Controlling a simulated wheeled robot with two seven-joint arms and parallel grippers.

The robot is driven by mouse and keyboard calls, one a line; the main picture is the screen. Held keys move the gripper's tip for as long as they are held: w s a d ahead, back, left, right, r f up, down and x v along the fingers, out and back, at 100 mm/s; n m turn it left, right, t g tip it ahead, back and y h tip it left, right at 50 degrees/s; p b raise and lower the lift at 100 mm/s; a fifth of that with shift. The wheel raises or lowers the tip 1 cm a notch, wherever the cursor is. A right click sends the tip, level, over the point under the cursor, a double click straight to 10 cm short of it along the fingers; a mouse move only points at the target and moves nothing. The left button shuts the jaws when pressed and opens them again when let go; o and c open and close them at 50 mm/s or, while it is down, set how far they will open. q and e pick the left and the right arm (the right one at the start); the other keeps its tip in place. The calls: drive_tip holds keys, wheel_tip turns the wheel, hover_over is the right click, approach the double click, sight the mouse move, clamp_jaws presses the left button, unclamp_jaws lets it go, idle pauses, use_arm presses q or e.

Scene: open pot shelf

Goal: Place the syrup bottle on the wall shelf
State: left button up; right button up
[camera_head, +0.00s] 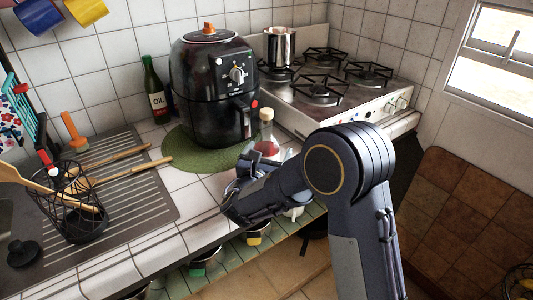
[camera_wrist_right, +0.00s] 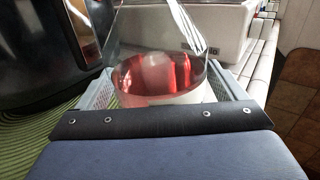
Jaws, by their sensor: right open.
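The syrup bottle (camera_head: 267,146) is clear glass with red liquid and a light-coloured cap. It stands upright on the counter, right beside the air fryer. In the right wrist view the bottle (camera_wrist_right: 160,76) is between the two pale fingers of my right gripper (camera_wrist_right: 165,88). The gripper is open, with a finger on each side of the bottle; I cannot tell whether either touches it. In the head view my right gripper (camera_head: 258,168) is partly hidden by its own wrist and covers the lower bottle. The wall shelf itself does not show. My left gripper is not in view.
A black air fryer (camera_head: 212,90) stands on a green mat (camera_head: 190,155) close to the bottle. A gas stove (camera_head: 345,104) is behind right, with a metal pot (camera_head: 280,48). An oil bottle (camera_head: 155,90), wire utensil holder (camera_head: 60,210) and hanging mugs (camera_head: 86,10) are at left.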

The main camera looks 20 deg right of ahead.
drive_tip(key=c, duration=1.3)
drive_tip(key=shift+r, duration=0.1)
drive_tip(key=shift+c, duration=1.4)
